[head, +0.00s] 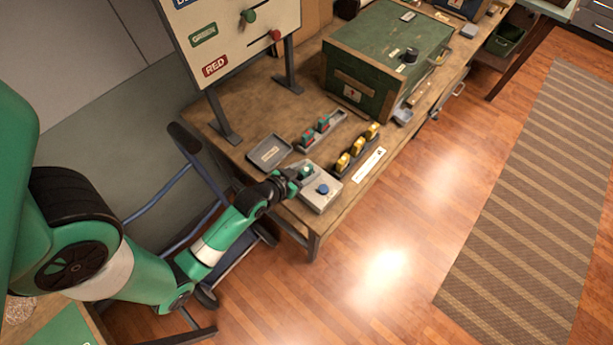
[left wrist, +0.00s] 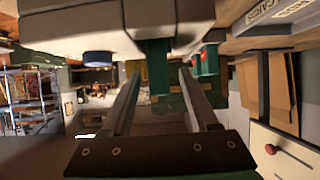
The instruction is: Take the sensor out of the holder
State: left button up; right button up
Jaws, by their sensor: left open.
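A light grey box (head: 318,198), probably the holder, sits at the table's near edge, with a round blue part (head: 322,189) on top. A small green piece (head: 306,172), probably the sensor, is at its far end, partly hidden by my gripper. My left gripper (head: 295,178) is open beside that green piece. In the left wrist view, my two fingers (left wrist: 155,95) reach toward a green block (left wrist: 156,62), which shows between them. The pale box (left wrist: 170,14) and blue part (left wrist: 98,58) also show there. I cannot tell whether the fingers touch the green block. My right gripper is not in view.
Behind the box are a grey tray (head: 269,152), a rack with red-and-green pieces (head: 333,119) and a rack with yellow pieces (head: 344,172). A white strip (head: 369,165) lies beside it. A green chest (head: 383,55) and a sign board (head: 235,30) stand farther back.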

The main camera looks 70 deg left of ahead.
aim_at(307, 169)
pick_arm(q)
grip_shut()
jog(key=shift+r, duration=0.15)
dwell(0.4)
jog(key=shift+r, duration=0.3)
notch_tip(307, 169, up, 2)
jog(key=shift+r+p, duration=0.2)
jog(key=shift+p, duration=0.65)
jog(key=d+r+p, duration=0.9)
jog(key=d+p, duration=0.1)
jog(key=d, duration=0.4)
jog(key=shift+s+r, duration=0.35)
jog(key=shift+s, duration=0.1)
